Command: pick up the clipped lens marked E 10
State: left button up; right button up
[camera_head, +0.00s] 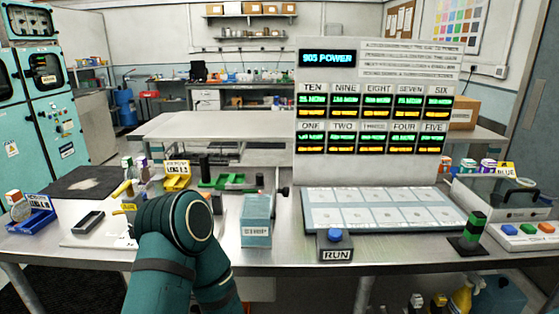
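I cannot pick out a lens with a readable E 10 mark. A pale round disc (20,210) stands in the blue tray (40,222) at the left of the bench, and its marking is too small to read. A yellow tray (177,178) with a label stands farther back. A teal arm of mine rises from the bottom, left of the middle, and covers part of the bench. It seems to be my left arm. Its gripper is hidden or out of frame. My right gripper is not in view.
A dark open tray (88,222) lies on a pale board. Behind it is a black mat (85,183). A clear blue bin (257,220) stands right of my arm, near a RUN button box (335,244). A tall display panel (375,110) stands behind a gridded pad (385,210).

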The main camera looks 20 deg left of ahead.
aim_at(21, 211)
jog(key=k+j+z, duration=0.1)
jog(key=j+z, duration=0.2)
jog(key=j, duration=0.15)
jog(key=k+j+z, duration=0.1)
jog(key=j+z, duration=0.15)
jog(key=j, duration=0.2)
jog(key=k+j+z, duration=0.15)
jog(key=j, duration=0.15)
jog(key=k+j+z, duration=0.1)
jog(key=j, duration=0.2)
jog(key=k+j+z, duration=0.15)
jog(key=j, duration=0.15)
jog(key=k+j, duration=0.25)
jog(key=j, duration=0.2)
jog(key=k+j, duration=0.2)
jog(key=j, duration=0.2)
jog(key=k+j+z, duration=0.1)
jog(key=k+j, duration=0.15)
jog(key=j, duration=0.2)
jog(key=k+j, duration=0.2)
jog(key=j, duration=0.2)
